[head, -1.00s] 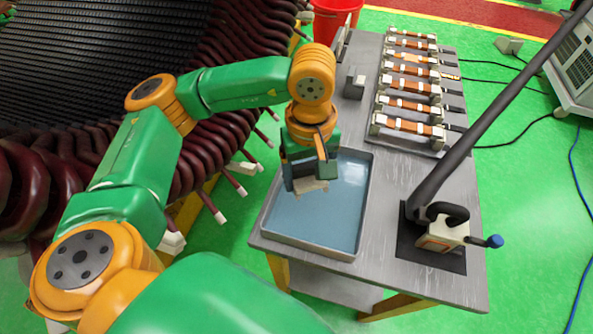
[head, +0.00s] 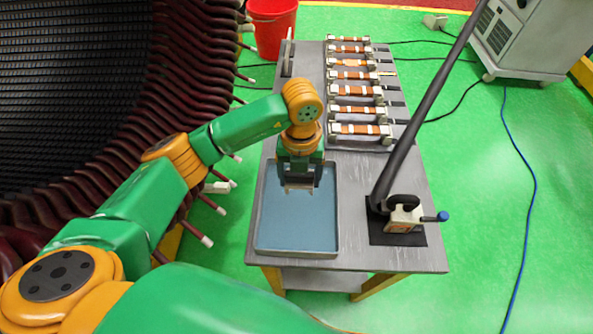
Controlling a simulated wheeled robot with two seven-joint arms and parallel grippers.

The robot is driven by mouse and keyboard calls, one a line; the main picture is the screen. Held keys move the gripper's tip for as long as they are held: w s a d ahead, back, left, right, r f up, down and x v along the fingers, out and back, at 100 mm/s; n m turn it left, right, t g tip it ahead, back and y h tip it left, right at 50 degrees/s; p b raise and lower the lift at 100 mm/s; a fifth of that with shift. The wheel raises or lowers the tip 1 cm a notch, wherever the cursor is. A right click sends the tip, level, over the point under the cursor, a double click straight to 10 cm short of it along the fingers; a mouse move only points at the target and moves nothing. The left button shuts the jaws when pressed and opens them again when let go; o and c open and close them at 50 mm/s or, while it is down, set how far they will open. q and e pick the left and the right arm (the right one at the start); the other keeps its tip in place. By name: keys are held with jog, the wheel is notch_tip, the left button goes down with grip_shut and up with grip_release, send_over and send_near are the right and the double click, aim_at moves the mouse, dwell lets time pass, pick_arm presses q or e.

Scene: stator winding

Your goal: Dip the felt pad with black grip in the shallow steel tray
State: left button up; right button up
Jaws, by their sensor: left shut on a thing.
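The shallow steel tray (head: 334,222) lies on the near left part of the grey table, with bluish liquid covering its bottom. My left gripper (head: 300,183) points down over the far half of the tray. It is shut on the felt pad (head: 299,187), whose pale beige edge shows low between the fingers. The pad's black grip is mostly hidden by the fingers. I cannot tell whether the pad touches the liquid. My right gripper is out of view.
Several copper-coloured coils in holders (head: 356,110) stand in a row at the back of the table. The large stator (head: 75,85) is at left, a red bucket (head: 270,25) behind.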

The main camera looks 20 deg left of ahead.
aim_at(299, 208)
pick_arm(q)
notch_tip(299, 208, down, 12)
jog(key=b, duration=0.8)
jog(key=shift+r, duration=0.25)
jog(key=shift+r, duration=0.1)
dwell(1.1)
notch_tip(299, 208, up, 11)
jog(key=p, duration=0.8)
jog(key=shift+r, duration=0.1)
jog(key=shift+a, duration=0.1)
